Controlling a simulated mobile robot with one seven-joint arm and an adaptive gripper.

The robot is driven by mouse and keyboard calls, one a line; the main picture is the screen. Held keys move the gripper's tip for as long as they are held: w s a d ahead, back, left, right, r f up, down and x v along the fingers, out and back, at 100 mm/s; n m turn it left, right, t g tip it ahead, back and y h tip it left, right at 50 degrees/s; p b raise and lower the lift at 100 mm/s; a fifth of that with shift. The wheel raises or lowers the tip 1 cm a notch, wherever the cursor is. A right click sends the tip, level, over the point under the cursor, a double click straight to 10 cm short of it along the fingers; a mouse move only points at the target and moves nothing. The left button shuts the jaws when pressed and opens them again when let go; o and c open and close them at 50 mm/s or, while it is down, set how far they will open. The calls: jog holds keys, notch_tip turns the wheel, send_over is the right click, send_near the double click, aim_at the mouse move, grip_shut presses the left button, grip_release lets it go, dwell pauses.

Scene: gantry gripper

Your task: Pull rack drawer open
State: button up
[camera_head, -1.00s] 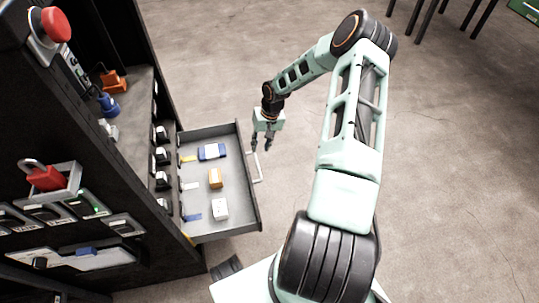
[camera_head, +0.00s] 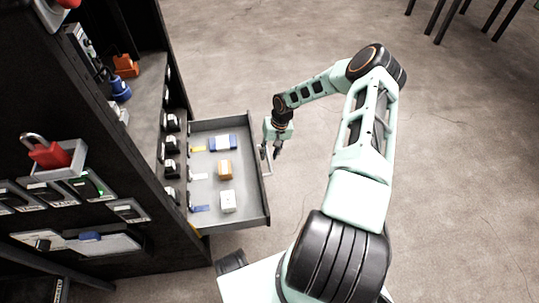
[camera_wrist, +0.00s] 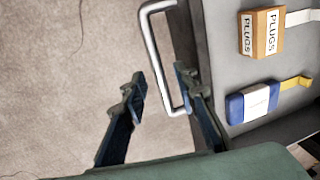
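The grey rack drawer (camera_head: 238,221) stands pulled out from the black rack in the head view. Its pale bar handle (camera_head: 267,168) is on the drawer's outer front. My gripper (camera_head: 271,153) is at the far end of this handle. In the wrist view the handle (camera_wrist: 153,43) is a metal U-shaped bar. My gripper (camera_wrist: 158,76) is open there, with one finger on each side of the bar. The right finger is between the bar and the drawer front. A gap shows between the left finger and the bar; contact at the right finger is unclear.
The drawer holds a blue-and-white box (camera_head: 223,143), an orange plugs box (camera_head: 225,169) and a white box (camera_head: 228,201). The black rack (camera_head: 150,200) stands at left with a red padlock (camera_head: 48,154).

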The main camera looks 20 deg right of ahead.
grip_shut()
dwell(0.4)
jog(key=d, duration=0.4)
jog(key=shift+s+d, duration=0.25)
jog(key=shift+s, duration=0.15)
grip_release()
